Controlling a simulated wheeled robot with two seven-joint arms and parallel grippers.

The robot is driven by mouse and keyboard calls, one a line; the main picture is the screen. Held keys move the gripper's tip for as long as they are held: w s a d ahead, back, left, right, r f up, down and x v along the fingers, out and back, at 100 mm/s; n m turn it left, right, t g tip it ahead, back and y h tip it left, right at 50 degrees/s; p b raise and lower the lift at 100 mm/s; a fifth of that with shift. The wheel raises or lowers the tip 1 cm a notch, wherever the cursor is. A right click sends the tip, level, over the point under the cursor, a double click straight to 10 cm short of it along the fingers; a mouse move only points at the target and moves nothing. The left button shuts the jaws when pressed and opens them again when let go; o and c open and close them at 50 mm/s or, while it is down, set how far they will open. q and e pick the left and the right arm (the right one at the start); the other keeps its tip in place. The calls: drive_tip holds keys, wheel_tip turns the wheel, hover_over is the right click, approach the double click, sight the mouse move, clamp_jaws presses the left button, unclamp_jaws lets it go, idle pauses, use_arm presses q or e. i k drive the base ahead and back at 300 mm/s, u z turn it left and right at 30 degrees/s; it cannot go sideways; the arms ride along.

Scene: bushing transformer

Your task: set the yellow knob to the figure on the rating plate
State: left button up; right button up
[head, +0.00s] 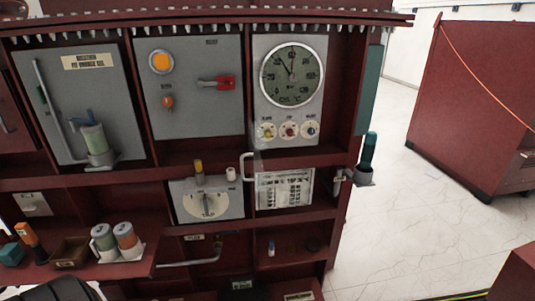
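The gauge panel (262,88) is a grey plate at the upper middle with a large round dark-green dial (292,76). Below the dial is a row of three small round knobs on pale discs. The yellow knob (267,131) is the leftmost, the red knob (289,131) is in the middle and the blue knob (311,130) is on the right. Their settings are too small to read. A white plate with rows of dark print (285,190), likely the rating plate, is below the panel; its figures are illegible. Neither of my grippers is in view.
A grey panel with an orange lamp (161,62) and a red handle (217,82) is to the left. A pale bent handle (247,166) stands out beside the printed plate. A shelf (88,268) with cans juts out lower left.

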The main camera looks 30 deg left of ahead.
sight(268, 134)
drive_tip(key=k, duration=0.75)
drive_tip(key=u, duration=0.95)
drive_tip(key=i, duration=0.5)
